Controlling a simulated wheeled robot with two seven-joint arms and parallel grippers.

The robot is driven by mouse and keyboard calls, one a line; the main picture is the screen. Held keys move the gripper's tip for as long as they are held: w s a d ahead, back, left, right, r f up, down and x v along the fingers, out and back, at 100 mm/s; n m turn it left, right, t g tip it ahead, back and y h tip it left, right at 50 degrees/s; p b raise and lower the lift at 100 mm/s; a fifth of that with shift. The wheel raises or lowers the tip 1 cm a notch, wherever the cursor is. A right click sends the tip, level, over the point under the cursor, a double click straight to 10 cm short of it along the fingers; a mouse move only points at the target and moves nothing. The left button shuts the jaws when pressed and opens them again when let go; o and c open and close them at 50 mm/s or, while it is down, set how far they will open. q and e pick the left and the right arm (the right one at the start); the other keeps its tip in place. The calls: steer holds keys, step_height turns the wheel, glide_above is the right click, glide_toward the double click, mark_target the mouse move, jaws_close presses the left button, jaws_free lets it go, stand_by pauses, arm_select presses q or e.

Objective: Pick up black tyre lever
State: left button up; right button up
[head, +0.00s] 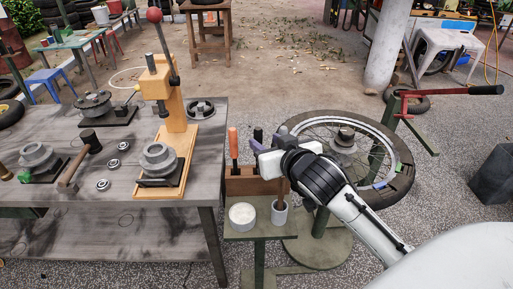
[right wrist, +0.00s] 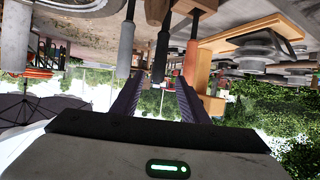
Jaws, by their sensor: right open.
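A black handle, likely the black tyre lever (head: 257,134), stands upright at the wooden rack (head: 240,183) on the small green stand. My right gripper (head: 264,149) is right beside its upper end, with the arm coming from the lower right. The right wrist view appears upside down. There my two fingers (right wrist: 158,103) are spread apart, and a dark handle (right wrist: 160,58) lies ahead between them. I see no grip on it; whether a finger touches it I cannot tell. The lever's lower part is hidden in the head view. My left gripper is not in view.
An orange handle (head: 233,143) stands left of the black one. A white round tin (head: 242,216) and a cup (head: 279,214) sit in front of the rack. A wheel (head: 398,185) lies behind my right arm. The grey workbench (head: 120,225) with a press stands left.

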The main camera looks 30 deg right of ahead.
mark_target(260, 138)
steer(key=x, duration=0.5)
steer(key=shift+w+d+f, duration=0.15)
steer(key=shift+w+f, duration=0.1)
steer(key=shift+f, duration=0.05)
steer(key=shift+c, duration=0.4)
jaws_close()
